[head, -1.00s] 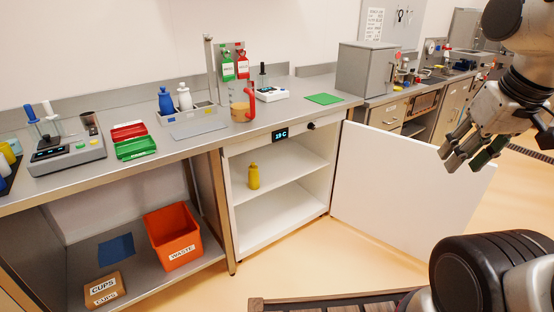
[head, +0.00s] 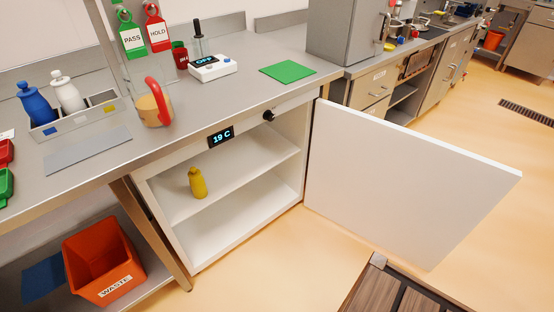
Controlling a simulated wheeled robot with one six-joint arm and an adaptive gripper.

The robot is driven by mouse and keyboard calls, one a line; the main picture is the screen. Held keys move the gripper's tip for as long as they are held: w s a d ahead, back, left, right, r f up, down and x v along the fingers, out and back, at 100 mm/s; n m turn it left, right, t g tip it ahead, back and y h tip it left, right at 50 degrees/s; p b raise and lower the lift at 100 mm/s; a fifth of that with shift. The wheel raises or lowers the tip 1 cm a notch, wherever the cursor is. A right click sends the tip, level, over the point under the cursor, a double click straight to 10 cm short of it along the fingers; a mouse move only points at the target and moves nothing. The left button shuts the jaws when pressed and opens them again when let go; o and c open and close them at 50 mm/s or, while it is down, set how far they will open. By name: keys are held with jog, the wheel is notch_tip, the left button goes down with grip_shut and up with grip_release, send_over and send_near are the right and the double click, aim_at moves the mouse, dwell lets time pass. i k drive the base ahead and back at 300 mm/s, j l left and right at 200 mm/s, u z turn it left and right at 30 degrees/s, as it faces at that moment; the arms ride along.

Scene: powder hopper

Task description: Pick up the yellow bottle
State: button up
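The yellow bottle (head: 198,183) stands upright on the upper shelf (head: 237,167) of a white cabinet under the counter, near the shelf's left part. The cabinet's display (head: 221,137) reads 19 C. Its white door (head: 405,180) is swung wide open to the right, so the bottle is in plain view. My gripper is outside the current head view.
The counter (head: 235,95) above the cabinet overhangs the shelf and carries a red-handled cup (head: 156,103), a small device (head: 212,67) and a green mat (head: 287,72). An orange waste bin (head: 103,260) stands at left. A dark wooden-topped piece (head: 385,290) is at the bottom right.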

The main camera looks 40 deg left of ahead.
aim_at(199, 185)
jog(key=i+l+z, duration=0.15)
jog(key=i+z, duration=0.7)
jog(key=u, duration=3.4)
jog(key=k+l, duration=0.05)
jog(key=l, duration=0.05)
